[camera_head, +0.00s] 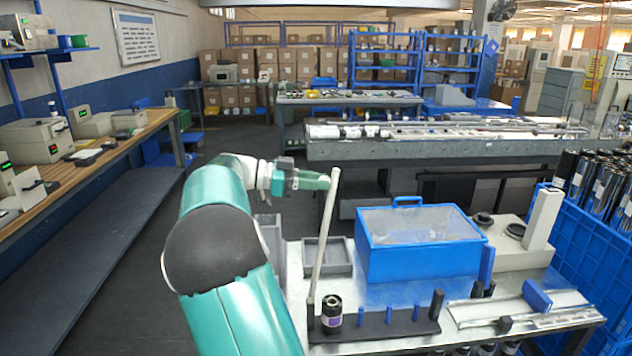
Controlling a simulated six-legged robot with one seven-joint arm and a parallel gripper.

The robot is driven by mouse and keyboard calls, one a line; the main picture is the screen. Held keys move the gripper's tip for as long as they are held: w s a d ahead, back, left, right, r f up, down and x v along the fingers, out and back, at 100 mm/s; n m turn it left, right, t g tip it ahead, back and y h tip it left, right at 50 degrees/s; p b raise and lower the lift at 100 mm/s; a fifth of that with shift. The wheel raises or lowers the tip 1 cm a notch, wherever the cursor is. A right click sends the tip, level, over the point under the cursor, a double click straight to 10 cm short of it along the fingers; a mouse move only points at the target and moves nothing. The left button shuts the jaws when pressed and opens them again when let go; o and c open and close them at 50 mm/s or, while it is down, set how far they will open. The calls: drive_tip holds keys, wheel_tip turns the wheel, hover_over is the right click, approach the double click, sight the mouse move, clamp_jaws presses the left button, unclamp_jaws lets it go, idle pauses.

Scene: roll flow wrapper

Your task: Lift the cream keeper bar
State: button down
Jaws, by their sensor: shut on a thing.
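The cream keeper bar (324,235) stands nearly upright, leaning a little to the right at its top. Its lower end meets the left end of a black base strip (375,328) at the table's front edge; I cannot tell how it is joined there. My gripper (327,182) is shut on the bar near its upper end, reaching in from the left. The fingertips are small in view and partly hidden by the bar. A dark roll with a white and purple label (331,312) stands on the strip, just right of the bar's foot.
A blue box with a clear lid (420,265) stands right of the bar, with a grey tray (327,257) behind the bar. Blue and black pegs (416,306) rise from the strip. A blue crate (585,240) with several rolls borders the right. Open floor lies left.

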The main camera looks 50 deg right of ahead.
drive_tip(key=c, duration=1.2)
unclamp_jaws()
drive_tip(key=shift+o, duration=0.2)
drive_tip(key=v, duration=1.3)
drive_tip(key=shift+w+a, duration=0.25)
drive_tip(key=shift+a, duration=0.05)
